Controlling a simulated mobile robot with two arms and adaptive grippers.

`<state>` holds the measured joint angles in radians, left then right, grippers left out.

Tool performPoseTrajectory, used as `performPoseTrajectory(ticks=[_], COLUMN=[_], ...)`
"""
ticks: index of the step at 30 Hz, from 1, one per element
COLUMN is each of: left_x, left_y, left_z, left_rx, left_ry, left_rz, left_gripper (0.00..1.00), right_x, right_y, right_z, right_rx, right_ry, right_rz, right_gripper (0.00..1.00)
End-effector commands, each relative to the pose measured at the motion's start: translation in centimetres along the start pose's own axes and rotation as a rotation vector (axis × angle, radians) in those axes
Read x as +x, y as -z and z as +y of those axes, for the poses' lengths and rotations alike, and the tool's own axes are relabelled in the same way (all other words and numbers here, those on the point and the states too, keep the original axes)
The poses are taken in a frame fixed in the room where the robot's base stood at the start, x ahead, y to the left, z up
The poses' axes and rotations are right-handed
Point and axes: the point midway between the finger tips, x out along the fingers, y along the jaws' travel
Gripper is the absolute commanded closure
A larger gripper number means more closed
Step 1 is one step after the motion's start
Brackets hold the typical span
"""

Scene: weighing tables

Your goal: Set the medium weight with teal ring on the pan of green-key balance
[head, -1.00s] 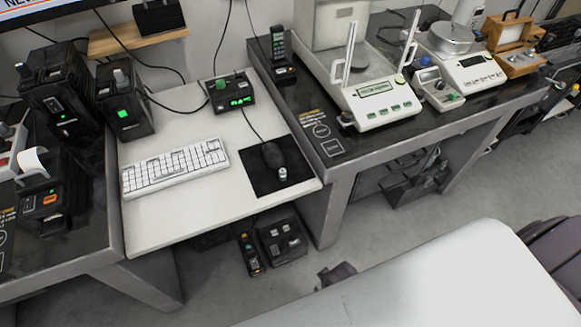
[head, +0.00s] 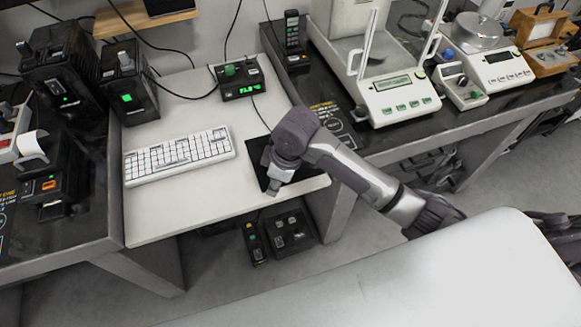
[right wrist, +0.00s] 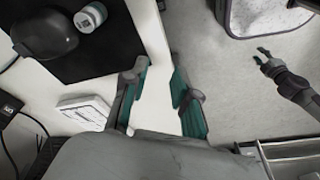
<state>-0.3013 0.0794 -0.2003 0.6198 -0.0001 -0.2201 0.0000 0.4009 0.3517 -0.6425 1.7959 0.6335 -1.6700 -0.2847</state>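The medium weight with the teal ring (right wrist: 90,17) stands on the black mouse mat beside the mouse in the right wrist view. In the head view my right arm hides it. My right gripper (head: 270,188) is over the front edge of the white table. In the right wrist view its teal-padded fingers (right wrist: 160,80) are apart with nothing between them, and the weight is off to the upper left. The green-key balance (head: 402,106) stands on the dark table at the right, behind clear shield parts; its pan is hard to make out. My left gripper (right wrist: 264,59) appears open and empty over the floor.
The mouse (right wrist: 43,28) is close to the weight on the mat (right wrist: 105,55). A white keyboard (head: 180,156) lies to the left.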

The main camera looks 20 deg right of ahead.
Motion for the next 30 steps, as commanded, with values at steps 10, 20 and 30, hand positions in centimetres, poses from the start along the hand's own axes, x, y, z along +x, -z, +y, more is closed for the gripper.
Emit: performPoseTrajectory(ticks=[10,20,30], left_x=[0.2,0.2,0.2], left_y=[0.0,0.1,0.1], left_z=[0.0,-0.1,-0.1], left_rx=[0.000,-0.001,-0.001], left_ry=[0.000,0.001,0.001], left_rz=[0.000,0.001,0.002], left_gripper=[0.63,0.63,0.63], right_x=[-7.9,-6.0,-1.1], right_y=[0.9,-0.2,-1.2], right_z=[6.6,7.4,7.6], right_rx=[-0.244,-0.268,-0.267], right_ry=[0.000,0.012,0.008], right_rz=[-0.208,-0.244,-0.239], right_gripper=[0.71,0.71,0.71])
